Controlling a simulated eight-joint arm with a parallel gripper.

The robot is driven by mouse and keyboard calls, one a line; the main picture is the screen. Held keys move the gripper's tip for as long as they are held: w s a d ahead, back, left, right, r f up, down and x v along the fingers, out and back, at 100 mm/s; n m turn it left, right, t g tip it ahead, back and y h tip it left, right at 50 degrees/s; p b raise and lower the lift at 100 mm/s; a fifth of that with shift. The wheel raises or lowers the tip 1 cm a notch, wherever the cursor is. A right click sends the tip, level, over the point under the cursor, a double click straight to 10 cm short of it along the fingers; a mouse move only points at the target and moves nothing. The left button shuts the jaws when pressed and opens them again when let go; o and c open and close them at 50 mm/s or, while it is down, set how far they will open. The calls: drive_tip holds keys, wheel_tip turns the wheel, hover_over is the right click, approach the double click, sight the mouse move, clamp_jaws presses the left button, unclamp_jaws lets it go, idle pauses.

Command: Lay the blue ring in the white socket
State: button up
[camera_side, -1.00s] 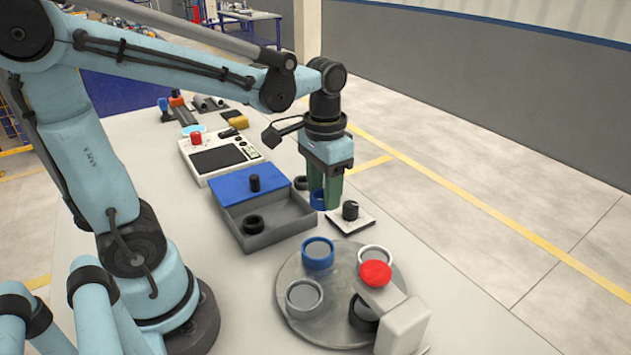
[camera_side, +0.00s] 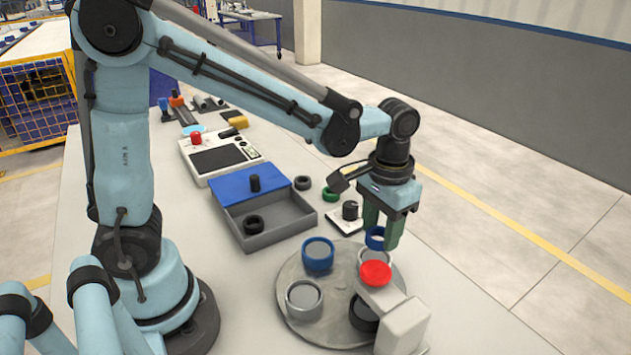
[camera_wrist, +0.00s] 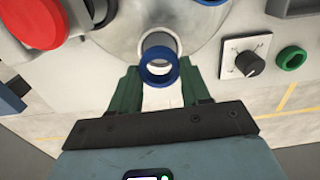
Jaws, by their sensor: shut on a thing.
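The blue ring (camera_side: 374,245) is gripped between the green fingers of my gripper (camera_side: 382,228). In the side view it is just above the white socket (camera_side: 363,258) on the round grey turntable (camera_side: 340,262). In the wrist view the ring (camera_wrist: 158,83) is in front of the white socket (camera_wrist: 160,37) and overlaps its near part, so the gap between them is hard to judge. My gripper (camera_wrist: 160,82) is shut on the ring. The red button partly hides the socket in the side view.
The red button (camera_side: 376,273) on a pale block stands close to the socket. Blue (camera_side: 318,262), grey (camera_side: 292,300) and black (camera_side: 361,320) sockets share the turntable. A knob plate (camera_side: 334,218) and a green ring (camera_side: 331,197) lie behind, near a grey tray (camera_side: 285,227).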

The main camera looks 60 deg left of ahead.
sight(378, 247)
drive_tip(key=shift+f, duration=2)
drive_tip(key=shift+f, duration=0.35)
drive_tip(key=shift+f, duration=0.25)
drive_tip(key=o, duration=1)
drive_tip(key=shift+w, duration=0.1)
wheel_tip(378, 247, up, 13)
drive_tip(key=shift+f, duration=0.15)
drive_tip(key=shift+s+a+f+t, duration=0.4)
drive_tip(key=shift+s+a+t, duration=0.8)
drive_tip(key=shift+a, duration=0.15)
drive_tip(key=shift+s+a+f+t, duration=0.35)
drive_tip(key=shift+s+a+t, duration=0.85)
drive_tip(key=shift+a, duration=0.1)
drive_tip(key=shift+s+a+f+t, duration=0.4)
drive_tip(key=shift+s+a+t, duration=0.75)
drive_tip(key=shift+a, duration=0.2)
